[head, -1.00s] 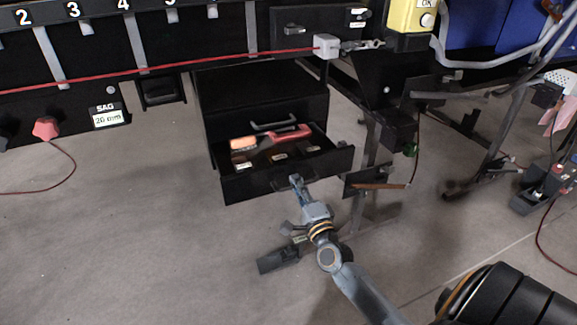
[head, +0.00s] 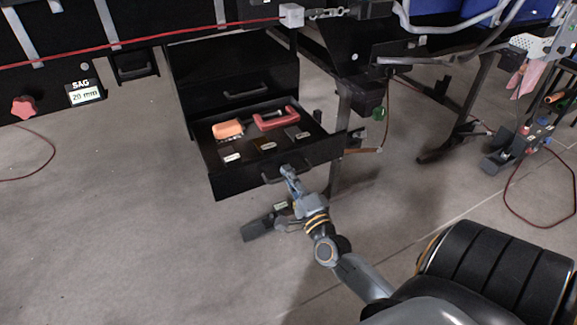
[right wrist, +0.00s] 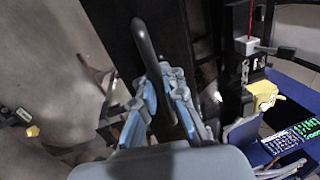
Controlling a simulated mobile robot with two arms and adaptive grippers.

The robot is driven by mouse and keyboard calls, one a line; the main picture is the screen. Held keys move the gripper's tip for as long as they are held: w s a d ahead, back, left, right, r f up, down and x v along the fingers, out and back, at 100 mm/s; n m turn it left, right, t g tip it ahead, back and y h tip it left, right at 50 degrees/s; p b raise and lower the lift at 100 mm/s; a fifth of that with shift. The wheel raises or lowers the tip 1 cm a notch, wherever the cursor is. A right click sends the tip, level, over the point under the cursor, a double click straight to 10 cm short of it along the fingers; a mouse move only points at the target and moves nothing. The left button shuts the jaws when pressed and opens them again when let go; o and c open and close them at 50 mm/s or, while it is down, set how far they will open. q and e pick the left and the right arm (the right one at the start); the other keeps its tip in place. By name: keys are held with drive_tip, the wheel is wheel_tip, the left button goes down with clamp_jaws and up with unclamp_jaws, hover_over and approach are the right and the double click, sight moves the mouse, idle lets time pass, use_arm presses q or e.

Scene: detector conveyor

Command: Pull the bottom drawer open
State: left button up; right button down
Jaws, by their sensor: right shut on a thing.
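The black bottom drawer (head: 232,183) is pulled out from the dark cabinet (head: 250,62) under the conveyor. Inside it lie an orange-topped brush (head: 228,129), a red-handled tool (head: 276,118) and several small dark labelled blocks. My right gripper (head: 288,172) is at the drawer's front and is shut on the handle of the bottom drawer (head: 270,180). In the right wrist view the fingers (right wrist: 160,85) are around the dark curved handle (right wrist: 143,42). The upper drawer, with its own handle (head: 247,91), is closed. My left gripper is not in view.
A red emergency-pull cord (head: 150,39) runs along the conveyor above. A red star knob (head: 23,108) and a "SAG 20 mm" label (head: 86,93) are at left. Dark stand legs (head: 340,140) are right of the drawer. The floor in front is mostly clear.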

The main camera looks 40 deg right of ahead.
drive_tip(key=shift+f, duration=0.15)
drive_tip(key=c, duration=1.7)
unclamp_jaws()
drive_tip(key=v, duration=1.2)
